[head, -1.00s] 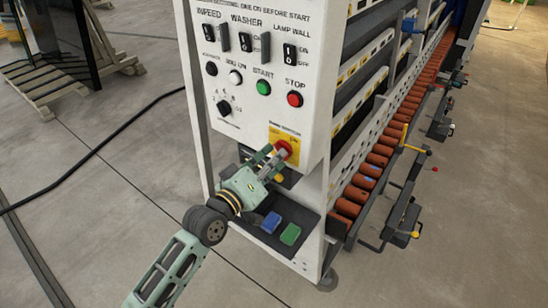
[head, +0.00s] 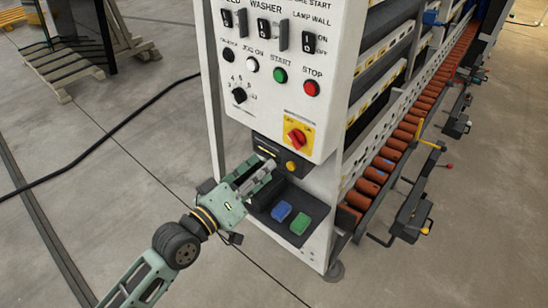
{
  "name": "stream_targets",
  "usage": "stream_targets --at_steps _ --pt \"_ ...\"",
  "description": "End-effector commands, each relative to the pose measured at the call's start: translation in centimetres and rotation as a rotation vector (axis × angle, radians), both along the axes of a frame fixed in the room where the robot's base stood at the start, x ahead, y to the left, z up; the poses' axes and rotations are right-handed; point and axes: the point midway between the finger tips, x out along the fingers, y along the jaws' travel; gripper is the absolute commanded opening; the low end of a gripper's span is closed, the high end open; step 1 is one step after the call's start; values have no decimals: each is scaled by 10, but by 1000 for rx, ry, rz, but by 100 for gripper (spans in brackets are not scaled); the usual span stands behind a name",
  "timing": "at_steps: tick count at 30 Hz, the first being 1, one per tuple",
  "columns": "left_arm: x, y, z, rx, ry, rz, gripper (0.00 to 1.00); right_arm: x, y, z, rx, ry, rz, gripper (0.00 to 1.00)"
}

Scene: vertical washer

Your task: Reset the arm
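The washer's white control panel (head: 262,115) stands in the middle of the head view. Its red rotary main switch (head: 297,137) sits on a yellow plate near the panel's lower right corner, fully visible. My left gripper (head: 268,170) is below and left of this switch, apart from it, in front of the dark recess under the panel. Its fingers look spread with nothing between them. My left arm reaches in from the lower left. My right gripper is not in view.
A dark shelf (head: 262,214) below the gripper holds a blue block (head: 281,211) and a green block (head: 300,223). A yellow button (head: 291,166) is close to the fingertips. Brown rollers (head: 375,174) run along the washer's right side. Floor at left is open, crossed by a black cable (head: 110,138).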

Motion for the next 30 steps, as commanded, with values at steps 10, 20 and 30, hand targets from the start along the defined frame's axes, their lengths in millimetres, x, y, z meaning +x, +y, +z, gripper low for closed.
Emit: stream_targets --at_steps 10,20,30 --pt "-14 10 1 0 -1 -1 28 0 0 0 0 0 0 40" --pt "-14 10 0 0 -1 -1 28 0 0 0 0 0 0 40" --pt "5 48 -120 180 113 111 28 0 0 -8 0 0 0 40"
